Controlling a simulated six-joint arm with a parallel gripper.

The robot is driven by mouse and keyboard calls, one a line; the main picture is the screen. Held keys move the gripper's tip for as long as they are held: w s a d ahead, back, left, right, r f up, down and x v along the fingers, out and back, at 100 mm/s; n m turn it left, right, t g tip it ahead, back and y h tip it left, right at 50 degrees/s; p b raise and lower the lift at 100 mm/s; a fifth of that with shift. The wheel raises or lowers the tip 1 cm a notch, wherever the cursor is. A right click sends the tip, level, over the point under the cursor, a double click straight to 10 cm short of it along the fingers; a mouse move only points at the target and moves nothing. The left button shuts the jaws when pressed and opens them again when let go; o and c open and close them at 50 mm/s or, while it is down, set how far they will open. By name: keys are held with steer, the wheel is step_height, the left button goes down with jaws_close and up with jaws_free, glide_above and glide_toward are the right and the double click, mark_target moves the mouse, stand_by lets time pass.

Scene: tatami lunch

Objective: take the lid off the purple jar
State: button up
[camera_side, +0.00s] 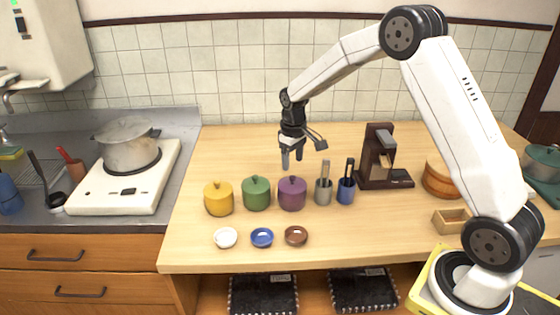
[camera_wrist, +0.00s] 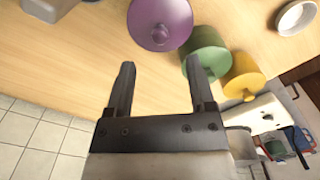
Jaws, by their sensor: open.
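The purple jar (camera_side: 292,196) stands on the wooden counter, at the right end of a row with a green jar (camera_side: 256,194) and a yellow jar (camera_side: 219,199). Its purple lid (camera_side: 292,183) with a small knob is on it. My gripper (camera_side: 292,160) points down above the purple jar, apart from it, open and empty. In the wrist view the purple jar (camera_wrist: 160,22) is at the top, beyond my open fingertips (camera_wrist: 158,68), with its knob visible. The green jar (camera_wrist: 207,57) is just right of it there.
A grey holder (camera_side: 323,194) and a blue holder (camera_side: 346,191) with utensils stand close right of the purple jar. White, blue and brown small dishes (camera_side: 296,236) lie in front. A coffee machine (camera_side: 382,160) stands behind right.

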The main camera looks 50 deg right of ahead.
mark_target(293, 176)
steer(key=shift+s+f, duration=0.1)
steer(key=shift+f, duration=2.5)
jaws_close()
